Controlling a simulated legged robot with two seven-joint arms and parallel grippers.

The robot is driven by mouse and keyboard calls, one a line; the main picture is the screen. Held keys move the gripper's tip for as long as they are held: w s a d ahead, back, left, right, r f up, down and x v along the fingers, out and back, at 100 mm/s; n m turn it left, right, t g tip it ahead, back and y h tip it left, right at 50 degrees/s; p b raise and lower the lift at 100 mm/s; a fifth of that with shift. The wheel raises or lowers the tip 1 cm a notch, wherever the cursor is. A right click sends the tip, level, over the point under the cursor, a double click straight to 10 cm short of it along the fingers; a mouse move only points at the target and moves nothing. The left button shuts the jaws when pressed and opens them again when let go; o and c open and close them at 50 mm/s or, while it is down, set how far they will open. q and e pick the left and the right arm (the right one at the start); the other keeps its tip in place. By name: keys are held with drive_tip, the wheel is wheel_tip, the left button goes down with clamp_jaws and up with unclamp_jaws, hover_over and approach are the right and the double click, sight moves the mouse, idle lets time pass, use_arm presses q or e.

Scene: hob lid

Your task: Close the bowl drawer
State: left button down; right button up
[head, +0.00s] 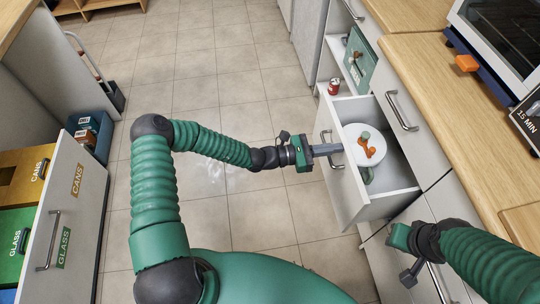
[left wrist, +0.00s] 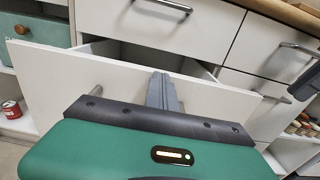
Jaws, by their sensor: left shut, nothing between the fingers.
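The bowl drawer (head: 400,201) stands pulled out from the cabinet on the right in the head view. Its front panel also spans the left wrist view (left wrist: 60,88). A white round dish (head: 352,134) with orange and green pieces on it shows inside the drawer. My left gripper (head: 340,149) is shut and empty, its fingertips at the drawer's front panel by the bar handle (head: 334,163). In the left wrist view the fingers (left wrist: 163,85) overlap the panel's upper edge; I cannot tell whether they touch. My right gripper (head: 408,276) is at the lower right, its jaws unclear.
A wooden worktop (head: 425,85) runs above the cabinet. A red can (head: 334,87) stands on a low shelf beyond the drawer, near a green box (head: 360,58). A bin cabinet (head: 70,210) stands at the left. The tiled floor (head: 225,90) between is clear.

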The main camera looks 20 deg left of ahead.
use_arm(q)
drive_tip(key=x, duration=1.3)
drive_tip(key=shift+w, duration=0.2)
drive_tip(key=shift+d, duration=0.2)
